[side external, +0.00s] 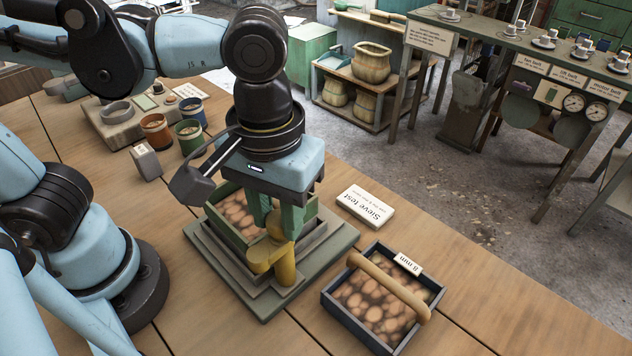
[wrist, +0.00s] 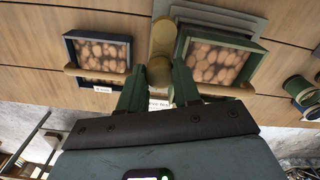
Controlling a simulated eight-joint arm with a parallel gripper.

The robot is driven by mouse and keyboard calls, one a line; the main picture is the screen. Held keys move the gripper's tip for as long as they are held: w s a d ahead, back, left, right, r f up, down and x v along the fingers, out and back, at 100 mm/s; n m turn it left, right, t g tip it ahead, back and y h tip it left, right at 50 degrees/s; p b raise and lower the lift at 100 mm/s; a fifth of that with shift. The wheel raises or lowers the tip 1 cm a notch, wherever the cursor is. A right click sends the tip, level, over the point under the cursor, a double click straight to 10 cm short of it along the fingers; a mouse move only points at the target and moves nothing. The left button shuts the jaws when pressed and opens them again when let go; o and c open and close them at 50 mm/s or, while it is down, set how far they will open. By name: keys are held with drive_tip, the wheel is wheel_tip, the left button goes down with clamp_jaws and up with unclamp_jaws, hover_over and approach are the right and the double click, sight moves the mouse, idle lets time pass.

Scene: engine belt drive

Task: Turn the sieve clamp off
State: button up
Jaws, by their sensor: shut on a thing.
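The sieve clamp (side external: 268,256) is a yellow post and lever at the front of the green stepped sieve stand (side external: 200,235). A green-framed sieve (side external: 228,228) full of round brown pieces sits on the stand. My gripper (side external: 277,222) points down, its green fingers shut on the upper part of the clamp. In the wrist view the clamp (wrist: 160,72) shows as a yellow knob and lever between the fingertips (wrist: 157,88). The fingers hide part of the clamp, and my wrist covers part of the sieve.
A dark tray (side external: 335,310) with brown pieces, a wooden handle and an "8 mm" label stands to the right. A "Sieve test" sign (side external: 366,207) lies behind it. Several small pots (side external: 189,137) and a grey block (side external: 146,162) stand at the back left. Bare wood shows at front right.

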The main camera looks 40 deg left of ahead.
drive_tip(key=o, duration=1.1)
drive_tip(key=shift+c, duration=0.2)
wheel_tip(320, 180, up, 12)
drive_tip(key=w+a+f+m+t, duration=0.2)
drive_tip(key=w+a+f+t, duration=0.1)
drive_tip(key=a+f, duration=0.4)
drive_tip(key=w+a+f+m+t, duration=0.1)
drive_tip(key=w+a+f+t, duration=0.3)
drive_tip(key=a, duration=0.7)
wheel_tip(320, 180, down, 3)
drive_tip(key=shift+w+r+m, duration=0.15)
drive_tip(key=shift+w+m, duration=0.25)
drive_tip(key=shift+w, duration=0.6)
